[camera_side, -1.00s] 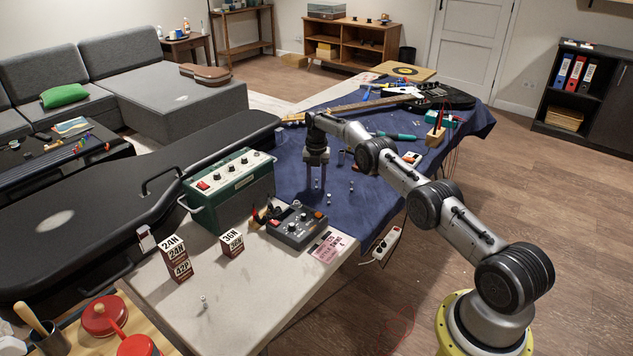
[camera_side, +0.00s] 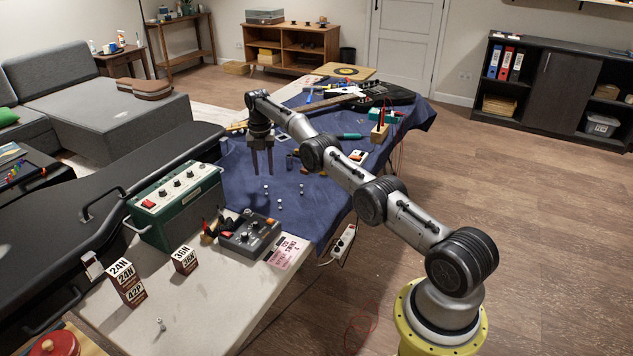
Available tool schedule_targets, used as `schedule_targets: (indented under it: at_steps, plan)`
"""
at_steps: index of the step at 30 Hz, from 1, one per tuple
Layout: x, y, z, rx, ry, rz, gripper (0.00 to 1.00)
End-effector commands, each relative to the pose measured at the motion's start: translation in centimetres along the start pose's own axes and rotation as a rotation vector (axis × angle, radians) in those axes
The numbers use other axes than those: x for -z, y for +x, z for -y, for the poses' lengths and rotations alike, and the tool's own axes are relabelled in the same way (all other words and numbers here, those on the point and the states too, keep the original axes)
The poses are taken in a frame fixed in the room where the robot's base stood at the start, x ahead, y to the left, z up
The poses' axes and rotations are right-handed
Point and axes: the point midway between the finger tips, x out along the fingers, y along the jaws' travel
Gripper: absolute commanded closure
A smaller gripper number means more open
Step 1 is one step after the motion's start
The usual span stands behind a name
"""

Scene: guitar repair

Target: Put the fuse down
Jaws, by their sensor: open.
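My gripper (camera_side: 262,172) points down over the blue cloth (camera_side: 318,219), its two fingers apart with nothing visible between them. A small silvery fuse-like piece (camera_side: 266,188) stands on the cloth just in front of and below the fingertips, apart from them. Two similar small pieces stand to its right, one nearer the front (camera_side: 280,203) and one farther right (camera_side: 301,188). They are too small for me to make out markings or tell them apart.
A green amplifier-like unit (camera_side: 176,205) and a grey control box (camera_side: 249,236) stand in front of the cloth. Small labelled boxes (camera_side: 125,281) stand on the pale tabletop (camera_side: 205,312). A guitar (camera_side: 385,96) lies at the back. The cloth's front right is clear.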

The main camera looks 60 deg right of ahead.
Motion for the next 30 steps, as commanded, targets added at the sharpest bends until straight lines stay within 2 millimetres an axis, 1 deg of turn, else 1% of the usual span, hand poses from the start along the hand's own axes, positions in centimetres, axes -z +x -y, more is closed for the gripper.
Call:
schedule_targets:
  at_steps: [2,5,6,8,9,11,12,14,16,18,20,21,23,24,26,27,29,30]
  plan:
    - [0.2,-1.5,-0.6,-0.008,0.027,0.010,0.60]
    - [1.0,-4.7,-1.6,-0.022,0.108,0.026,0.60]
    - [1.5,-6.5,-2.0,-0.030,0.152,0.034,0.60]
    - [2.5,-9.1,-2.6,-0.045,0.228,0.045,0.60]
    - [3.4,-10.9,-2.9,-0.055,0.281,0.051,0.60]
    - [4.7,-13.5,-3.2,-0.072,0.360,0.060,0.60]
    - [5.7,-15.2,-3.3,-0.085,0.413,0.065,0.60]
    - [7.3,-17.6,-3.3,-0.104,0.492,0.071,0.60]
    - [9.4,-20.2,-3.1,-0.128,0.585,0.076,0.60]
    - [11.6,-22.6,-2.6,-0.153,0.676,0.077,0.60]
    - [13.6,-24.5,-2.0,-0.176,0.755,0.077,0.60]
    - [15.0,-25.6,-1.5,-0.190,0.807,0.075,0.60]
    - [17.1,-27.1,-0.6,-0.214,0.886,0.070,0.60]
    - [18.6,-28.1,0.1,-0.229,0.938,0.066,0.60]
    - [20.8,-29.3,1.2,-0.253,1.016,0.057,0.60]
    - [22.3,-30.0,2.1,-0.269,1.068,0.051,0.60]
    - [24.6,-30.8,3.5,-0.294,1.145,0.038,0.60]
    - [26.0,-31.2,4.5,-0.309,1.197,0.028,0.60]
